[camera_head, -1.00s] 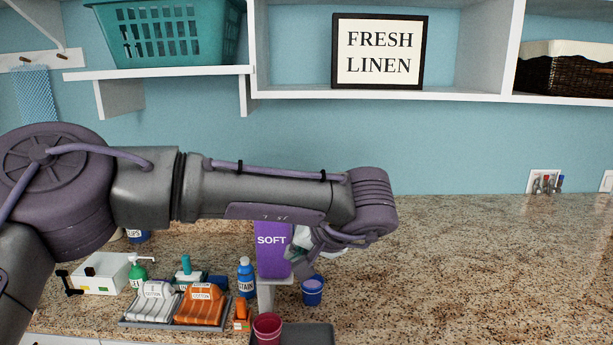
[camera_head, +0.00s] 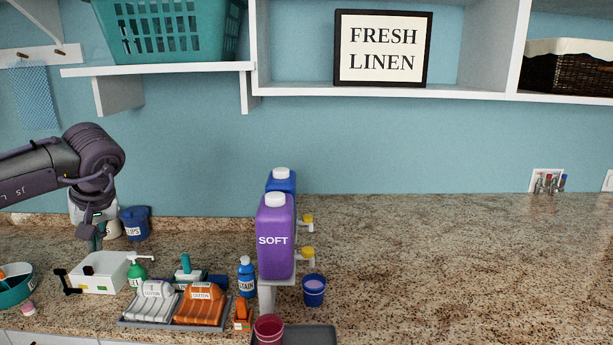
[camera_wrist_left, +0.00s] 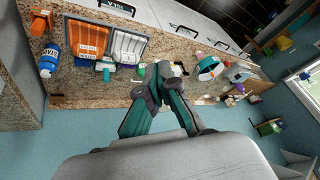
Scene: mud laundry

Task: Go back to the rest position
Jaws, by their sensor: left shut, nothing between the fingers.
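My left gripper (camera_head: 95,240) hangs at the left of the head view, above and behind the white box on the counter. Its fingers are together with nothing between them, and the closed fingertips also show in the left wrist view (camera_wrist_left: 160,92). My left arm comes in from the left edge, raised above the counter. My right gripper is in neither view.
A purple SOFT jug (camera_head: 274,240) stands before a blue jug (camera_head: 281,182) on a stand. A tray (camera_head: 150,324) holds folded cloths. A white box (camera_head: 105,275), green pump bottle (camera_head: 138,271) and blue bottle (camera_head: 246,277) stand nearby. The granite counter (camera_head: 460,260) is clear at right.

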